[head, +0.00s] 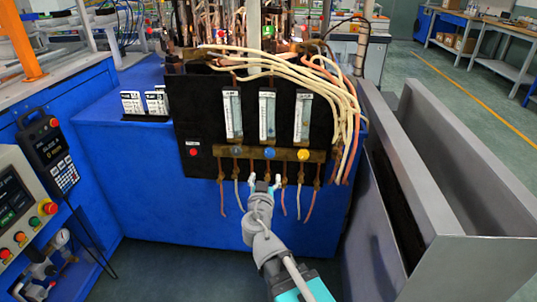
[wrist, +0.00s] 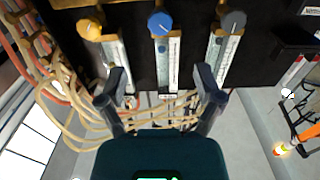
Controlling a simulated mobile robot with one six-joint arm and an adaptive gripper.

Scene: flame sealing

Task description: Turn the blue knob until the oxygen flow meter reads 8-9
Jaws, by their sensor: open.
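The blue knob (head: 270,153) sits on a brass bar across the black panel, below the middle flow meter (head: 267,115). In the wrist view the blue knob (wrist: 161,23) shows at top centre, with the middle flow meter (wrist: 167,62) running down from it. The meter's reading and labels are too small to read. My gripper (head: 264,180) is just below the blue knob in the head view. In the wrist view my gripper (wrist: 162,76) has its fingers spread apart, with nothing between them, and the knob lies beyond the fingertips, untouched.
A grey knob (head: 236,152) and a yellow knob (head: 303,154) flank the blue one closely. A red button (head: 193,152) is at the left. Pale hoses (head: 335,85) loop down the panel's right side. A grey metal bin (head: 440,215) stands at right.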

